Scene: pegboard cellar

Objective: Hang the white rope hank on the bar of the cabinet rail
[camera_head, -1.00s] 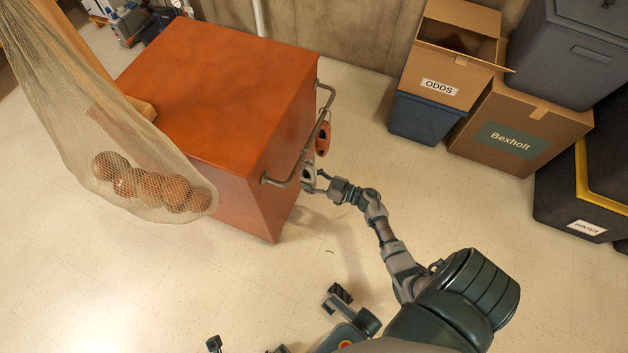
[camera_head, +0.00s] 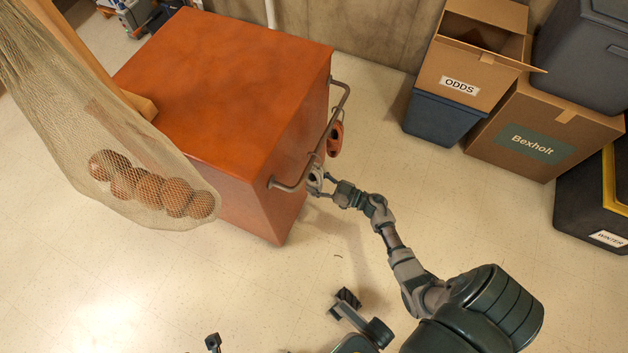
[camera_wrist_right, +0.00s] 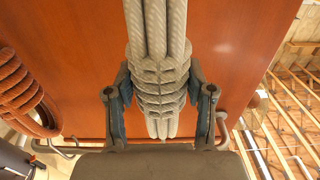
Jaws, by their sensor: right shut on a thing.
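The white rope hank (camera_head: 316,178) is in my right gripper (camera_head: 324,186), beside the near part of the cabinet rail. In the right wrist view the hank (camera_wrist_right: 160,80) is wrapped around its middle, with the right gripper (camera_wrist_right: 162,97) shut on the wrapped part. The grey bar (camera_head: 327,128) of the rail runs along the right side of the orange cabinet (camera_head: 238,75). It is close to the hank; I cannot tell if a loop is over it. In the wrist view a rail (camera_wrist_right: 92,141) crosses low behind the hank.
An orange rope hank (camera_head: 335,138) hangs on the bar farther back; it also shows in the wrist view (camera_wrist_right: 22,92). A net of balls (camera_head: 150,190) hangs at the left. Boxes (camera_head: 540,135) and bins stand at the right. Floor in front is clear.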

